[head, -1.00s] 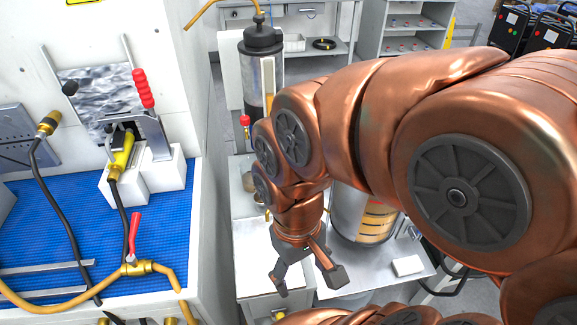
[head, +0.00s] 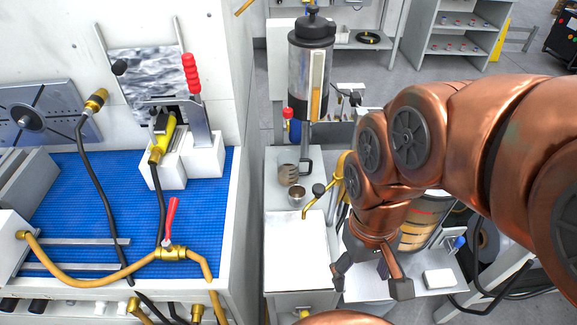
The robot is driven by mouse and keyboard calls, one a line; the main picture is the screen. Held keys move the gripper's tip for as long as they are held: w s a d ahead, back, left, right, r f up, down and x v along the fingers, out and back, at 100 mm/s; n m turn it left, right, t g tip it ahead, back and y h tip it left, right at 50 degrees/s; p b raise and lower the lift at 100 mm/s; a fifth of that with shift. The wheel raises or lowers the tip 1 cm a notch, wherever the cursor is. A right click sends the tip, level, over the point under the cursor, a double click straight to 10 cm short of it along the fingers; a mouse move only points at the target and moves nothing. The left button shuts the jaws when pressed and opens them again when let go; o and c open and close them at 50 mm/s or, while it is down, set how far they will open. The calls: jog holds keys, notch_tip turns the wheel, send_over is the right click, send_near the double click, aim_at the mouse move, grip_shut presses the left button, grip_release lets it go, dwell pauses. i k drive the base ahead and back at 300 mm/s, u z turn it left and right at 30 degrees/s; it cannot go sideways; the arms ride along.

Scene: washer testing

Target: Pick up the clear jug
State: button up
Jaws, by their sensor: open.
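My gripper (head: 370,284) points down with its two dark fingers spread and nothing between them. It hangs in front of a grey counter at the centre right. No object in the head view is plainly a clear jug. A small brownish, see-through looking ribbed vessel (head: 288,175) stands on the counter, up and left of my gripper, well apart from it. A small metal cup (head: 297,196) stands just in front of that vessel. A larger clear cylinder with orange bands (head: 416,232) is partly hidden behind my arm.
A tall dark-topped cylinder (head: 312,75) stands behind the counter. A white flat surface (head: 297,250) is left of my gripper. A white block (head: 438,279) lies to its right. At left is a bench with a blue mat (head: 60,225), hoses and a red-handled clamp (head: 192,75).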

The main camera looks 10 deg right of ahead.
aim_at(287, 161)
jog(key=k, duration=0.5)
jog(key=z, duration=1.5)
jog(key=i, duration=0.65)
jog(key=u, duration=3.95)
